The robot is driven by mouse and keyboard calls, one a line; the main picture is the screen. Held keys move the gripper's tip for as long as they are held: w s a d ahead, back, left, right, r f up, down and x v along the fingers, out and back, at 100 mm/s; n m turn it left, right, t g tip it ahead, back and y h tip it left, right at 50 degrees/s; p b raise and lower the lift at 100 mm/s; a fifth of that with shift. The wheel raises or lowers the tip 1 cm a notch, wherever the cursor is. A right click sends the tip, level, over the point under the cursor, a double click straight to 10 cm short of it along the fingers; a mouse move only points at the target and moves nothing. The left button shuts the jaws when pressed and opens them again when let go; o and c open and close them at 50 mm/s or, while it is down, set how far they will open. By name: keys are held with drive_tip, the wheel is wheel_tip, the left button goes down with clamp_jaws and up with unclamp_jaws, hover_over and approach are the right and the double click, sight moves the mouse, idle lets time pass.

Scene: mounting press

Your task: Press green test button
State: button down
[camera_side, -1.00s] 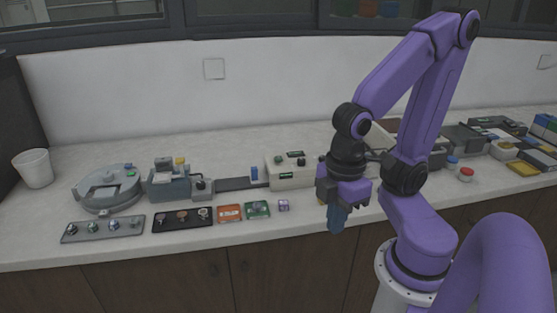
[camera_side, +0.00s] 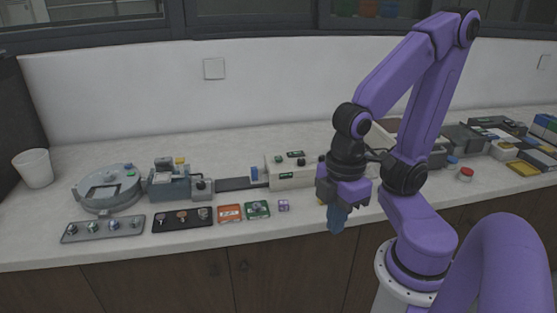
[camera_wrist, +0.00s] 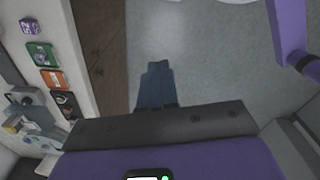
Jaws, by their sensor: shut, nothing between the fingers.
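My gripper (camera_side: 337,222) points down with its blue fingers together, at the counter's front edge right of the purple cube; it holds nothing. In the wrist view the closed fingers (camera_wrist: 157,82) are over the grey floor. A small green button-like spot (camera_side: 130,174) shows on the round grey machine (camera_side: 88,200) at the left, far from my gripper. Another green spot (camera_side: 286,175) is on the front of the beige box (camera_side: 310,177), nearer my gripper. Labels are too small to read, so I cannot tell which is the test button.
A grey strip with knobs (camera_side: 70,236), a black tray (camera_side: 160,226), an orange tile (camera_side: 229,213), a green tile (camera_side: 257,209) and the purple cube (camera_side: 283,205) line the front edge. A white cup (camera_side: 34,168) stands far left. Jars and boxes crowd the right.

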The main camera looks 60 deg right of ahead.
idle(0.4)
drive_tip(key=w+d+r+m+t, duration=0.15)
drive_tip(key=w+d+t, duration=0.25)
drive_tip(key=w, duration=0.9)
drive_tip(key=w+d+r+m+t, duration=0.1)
drive_tip(key=w+d+m+t, duration=0.2)
drive_tip(key=w, duration=1)
drive_tip(key=t, duration=0.2)
hover_over(281, 159)
wheel_tip(281, 159, down, 2)
drive_tip(key=shift+w+f+h, duration=0.1)
drive_tip(key=shift+h, duration=0.3)
drive_tip(key=shift+f, duration=0.1)
drive_tip(key=shift+f, duration=4.3)
drive_tip(key=shift+f, duration=0.2)
